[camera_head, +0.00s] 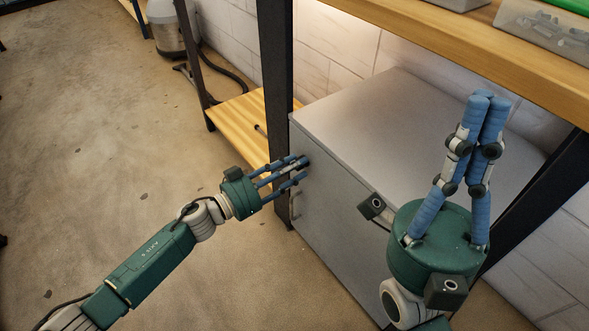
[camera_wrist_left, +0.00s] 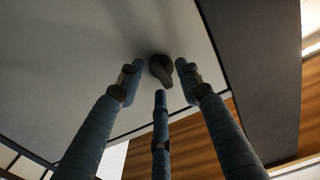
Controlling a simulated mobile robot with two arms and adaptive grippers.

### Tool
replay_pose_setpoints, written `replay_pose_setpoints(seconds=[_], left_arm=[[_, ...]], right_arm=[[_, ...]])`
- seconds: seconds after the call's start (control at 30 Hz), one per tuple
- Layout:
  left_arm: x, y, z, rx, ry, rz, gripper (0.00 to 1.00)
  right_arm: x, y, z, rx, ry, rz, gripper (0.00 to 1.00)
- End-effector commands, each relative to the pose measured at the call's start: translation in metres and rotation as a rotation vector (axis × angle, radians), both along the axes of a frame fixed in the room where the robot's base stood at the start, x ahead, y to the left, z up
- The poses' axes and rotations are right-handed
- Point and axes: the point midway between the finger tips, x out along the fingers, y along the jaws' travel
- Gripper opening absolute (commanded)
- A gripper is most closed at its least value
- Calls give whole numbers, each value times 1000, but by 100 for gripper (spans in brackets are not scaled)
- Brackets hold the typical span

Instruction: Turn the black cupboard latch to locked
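The grey cupboard (camera_head: 375,115) stands under the bench, its front facing my left arm. The dark latch (camera_wrist_left: 160,68) is on its door; in the left wrist view it has a round base and a short lever pointing down and slightly right. My left gripper (camera_head: 301,169) is at the upper door near its left edge. In the left wrist view the fingers of the left gripper (camera_wrist_left: 158,80) are spread around the latch; contact cannot be told. In the head view the fingers mostly hide the latch. My right gripper (camera_head: 488,100) points up above the cupboard, fingers together and empty.
A door handle (camera_head: 294,203) is below my left fingers. A black bench post (camera_head: 276,80) stands close beside the cupboard's left edge. The wooden bench top (camera_head: 440,45) overhangs the cupboard, with a clear bin (camera_head: 540,30) on it. The floor (camera_head: 110,130) at left is clear.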

Motion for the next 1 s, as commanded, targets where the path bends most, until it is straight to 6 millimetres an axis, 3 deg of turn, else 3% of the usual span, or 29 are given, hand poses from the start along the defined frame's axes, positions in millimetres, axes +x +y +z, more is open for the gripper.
replay_pose_setpoints(seconds=[0.33,0.5,0.53,1.0], left_arm=[[2,-3,0,1,-1,0,35],[2,-3,0,0,0,0,2],[2,-3,0,0,0,0,0],[2,-3,1,45,-62,1,0]], right_arm=[[0,0,-1,0,1,0,0],[0,0,-1,-1,2,0,0],[0,0,-1,-1,2,0,0],[0,0,3,-1,2,0,0]])
